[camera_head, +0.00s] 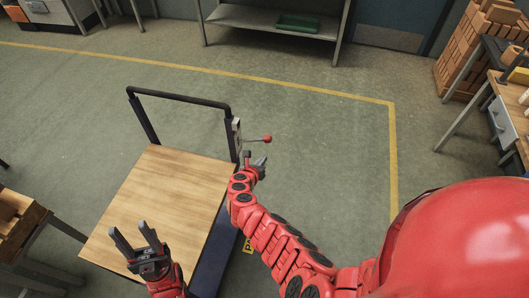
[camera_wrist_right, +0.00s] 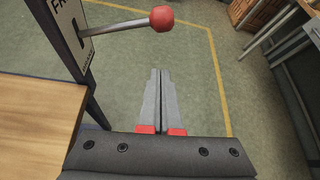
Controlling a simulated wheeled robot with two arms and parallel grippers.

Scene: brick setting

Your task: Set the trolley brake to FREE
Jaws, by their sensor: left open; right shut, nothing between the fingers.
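The trolley has a wooden deck (camera_head: 160,195) and a dark push handle (camera_head: 180,99). On its right upright is a brake plate (camera_head: 236,135) with a lever ending in a red ball knob (camera_head: 266,139). In the right wrist view the knob (camera_wrist_right: 161,18) and rod stick out from the plate (camera_wrist_right: 70,20), whose label shows only in part, starting "FR". My right gripper (camera_head: 262,162) is shut and empty, just below and apart from the knob; its fingers (camera_wrist_right: 158,98) lie together. My left gripper (camera_head: 134,238) is open and empty above the deck's front.
A workbench (camera_head: 22,225) stands at the left. A shelf (camera_head: 270,20) with a green tray (camera_head: 298,23) is at the back. A table (camera_head: 508,100) and stacked bricks (camera_head: 475,50) are at the right. The floor right of the trolley, inside the yellow line (camera_head: 393,150), is clear.

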